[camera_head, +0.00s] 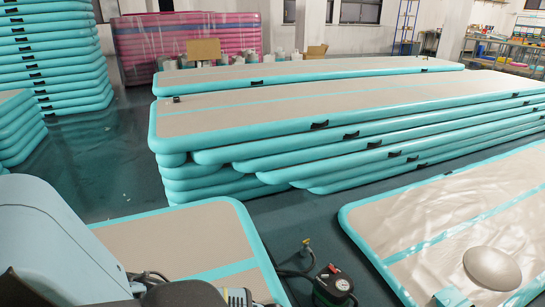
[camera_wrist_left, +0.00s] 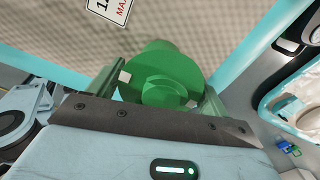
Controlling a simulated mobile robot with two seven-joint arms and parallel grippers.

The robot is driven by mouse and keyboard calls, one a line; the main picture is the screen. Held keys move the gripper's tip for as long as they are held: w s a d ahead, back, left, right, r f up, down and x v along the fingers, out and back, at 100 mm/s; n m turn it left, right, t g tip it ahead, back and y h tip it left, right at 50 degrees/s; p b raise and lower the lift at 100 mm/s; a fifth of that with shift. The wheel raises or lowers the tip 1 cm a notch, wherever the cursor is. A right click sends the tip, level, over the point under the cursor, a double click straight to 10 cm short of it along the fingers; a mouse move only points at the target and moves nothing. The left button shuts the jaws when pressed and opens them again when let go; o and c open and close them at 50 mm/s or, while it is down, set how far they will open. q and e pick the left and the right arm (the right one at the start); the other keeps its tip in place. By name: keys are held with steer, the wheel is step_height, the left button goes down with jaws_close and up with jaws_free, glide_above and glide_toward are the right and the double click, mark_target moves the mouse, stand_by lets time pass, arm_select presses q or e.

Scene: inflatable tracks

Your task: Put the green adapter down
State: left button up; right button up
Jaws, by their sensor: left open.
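The green adapter (camera_wrist_left: 160,75) is a round, stepped green piece in the left wrist view, lying over a beige surface with teal edges. My left gripper (camera_wrist_left: 160,90) is open, with one finger on each side of the adapter. Pale pads show at the adapter's left and right sides; I cannot tell whether they touch it. The lower part of the adapter is hidden by the dark gripper plate. In the head view my left arm fills the lower left, and the adapter cannot be made out there. My right gripper is not in view.
A beige track with teal edges (camera_head: 170,240) lies at the lower left. A black and green pump (camera_head: 335,284) stands beside it on the dark floor. Another track (camera_head: 430,215) lies at the right, and a stack of tracks (camera_head: 300,110) stands behind. Dark floor lies between them.

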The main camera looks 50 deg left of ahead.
arm_select(q)
step_height(320, 180, up, 11)
steer(key=p, duration=0.3)
steer(key=shift+r, duration=0.65)
